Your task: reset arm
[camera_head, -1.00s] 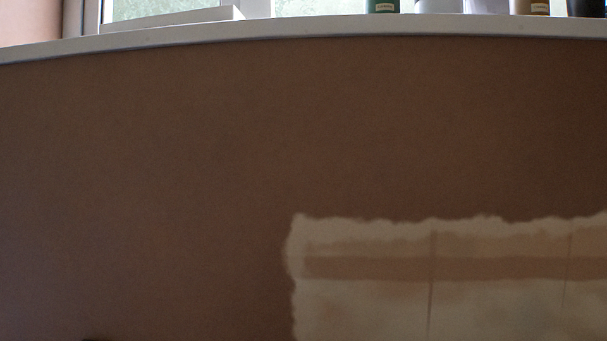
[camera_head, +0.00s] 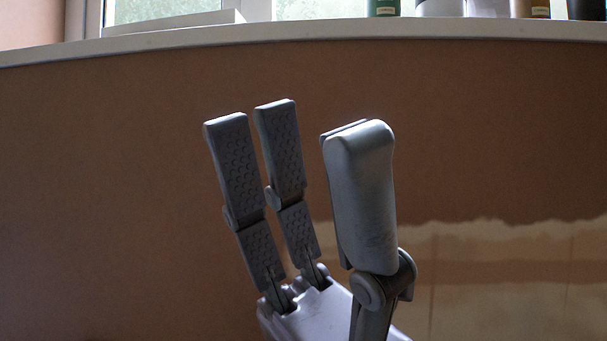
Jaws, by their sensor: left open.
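My left gripper (camera_head: 300,125) stands in the lower middle of the head view with its fingers pointing up. Two slim grey fingers with textured pads are on the left and a thicker finger is on the right. A clear gap lies between them, so it is open, and it holds nothing. It is in front of the brown wall (camera_head: 130,180), and I cannot tell how far from it. My right gripper is not in view.
A white window sill (camera_head: 300,30) runs along the top. A green container (camera_head: 384,8) and several other containers stand on its right part. A pale patch with a ragged upper edge (camera_head: 500,290) is on the wall at lower right, partly hidden by the gripper.

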